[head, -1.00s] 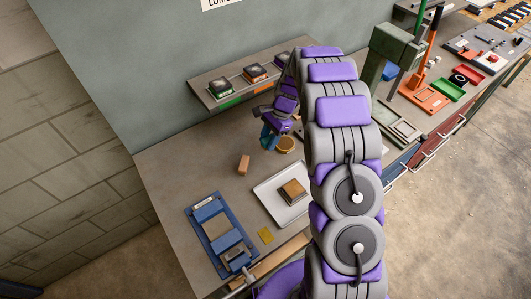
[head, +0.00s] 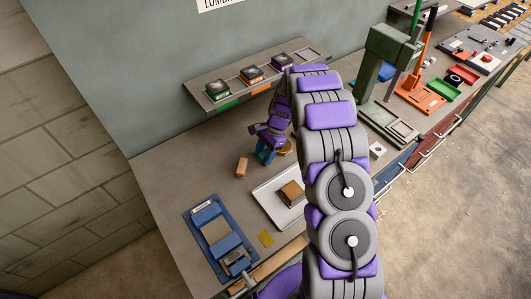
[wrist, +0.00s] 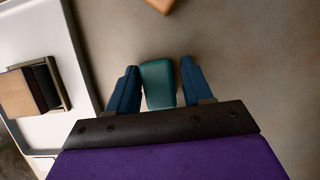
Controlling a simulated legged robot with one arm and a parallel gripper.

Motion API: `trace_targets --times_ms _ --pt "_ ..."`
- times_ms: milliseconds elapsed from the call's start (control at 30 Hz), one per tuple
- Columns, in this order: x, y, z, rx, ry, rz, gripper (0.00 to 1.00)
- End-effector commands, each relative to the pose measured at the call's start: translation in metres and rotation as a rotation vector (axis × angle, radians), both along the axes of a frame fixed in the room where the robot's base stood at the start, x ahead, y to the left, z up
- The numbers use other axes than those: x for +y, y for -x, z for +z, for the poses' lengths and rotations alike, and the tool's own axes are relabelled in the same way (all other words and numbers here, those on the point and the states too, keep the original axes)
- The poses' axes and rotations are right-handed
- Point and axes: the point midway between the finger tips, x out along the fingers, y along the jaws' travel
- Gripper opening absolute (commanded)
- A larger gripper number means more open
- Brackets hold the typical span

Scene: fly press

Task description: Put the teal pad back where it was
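The teal pad (wrist: 159,84) is a small rounded block, seen in the wrist view between the two blue fingers of my gripper (wrist: 159,74). A narrow strip of grey shows between the pad and the right finger, and the left finger is very close to the pad. I cannot make out the pad there.
A brown block (head: 242,167) stands left of my gripper, and a round brown-topped item (head: 286,147) sits right beside it. A white tray (head: 268,197) with a wooden-topped stack is nearer. A blue fixture (head: 204,218) lies at left. A shelf (head: 213,105) runs behind.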

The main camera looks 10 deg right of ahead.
Motion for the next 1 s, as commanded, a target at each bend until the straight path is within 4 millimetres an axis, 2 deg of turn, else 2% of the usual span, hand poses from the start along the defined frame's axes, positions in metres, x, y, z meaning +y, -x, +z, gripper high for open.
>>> trace_targets --times_ms 33,133,433,567,767,1000 --pt "0.000 0.000 0.000 0.000 0.000 0.000 0.55" --pt "-0.001 0.000 0.000 0.000 -0.001 0.000 0.64" --pt "-0.003 0.000 0.002 -0.001 -0.003 -0.001 0.64" --pt "-0.005 -0.001 0.010 -0.001 -0.003 -0.001 0.64" --pt "-0.015 -0.006 0.038 -0.005 -0.002 -0.001 0.64" --pt "-0.033 -0.014 0.083 -0.005 -0.001 0.000 0.64"
